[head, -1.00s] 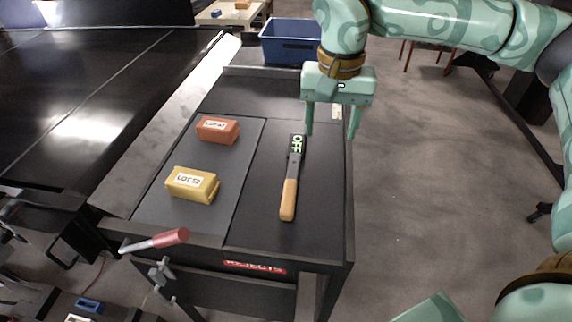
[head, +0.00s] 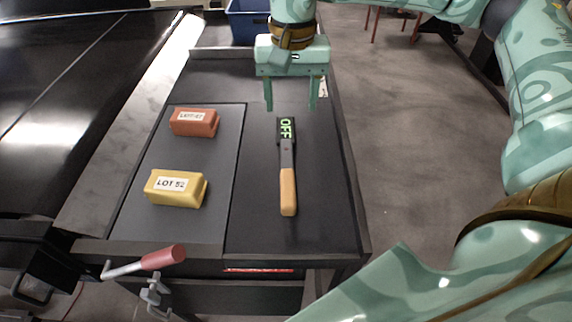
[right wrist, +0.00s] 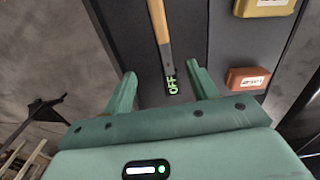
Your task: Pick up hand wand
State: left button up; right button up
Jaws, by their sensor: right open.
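The hand wand (head: 287,165) lies flat on the right part of the dark bench top. Its black head with a green "OFF" display points away, and its wooden handle points toward me. My right gripper (head: 291,108) is open and empty, over the bench at the wand's head end. In the right wrist view the wand (right wrist: 162,40) shows beyond the fingers, with its display end near the gap of my right gripper (right wrist: 158,78). The gripper does not touch the wand as far as I can tell. My left gripper is not in view.
A red-orange block (head: 194,123) and a yellow block labelled "LOT 52" (head: 175,190) sit on the grey left panel. A red-handled lever clamp (head: 160,258) is at the front left edge. A blue bin (head: 247,24) stands behind. A black conveyor (head: 60,100) runs along the left.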

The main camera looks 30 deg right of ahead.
notch_tip(320, 180, down, 4)
jog(key=w+b, duration=0.1)
jog(key=b, duration=0.5)
send_over(287, 174)
notch_tip(287, 174, down, 13)
jog(key=shift+s+f, duration=0.1)
jog(key=shift+s, duration=0.05)
notch_tip(287, 174, down, 6)
jog(key=shift+f, duration=0.15)
jog(key=shift+w, duration=0.2)
grip_shut()
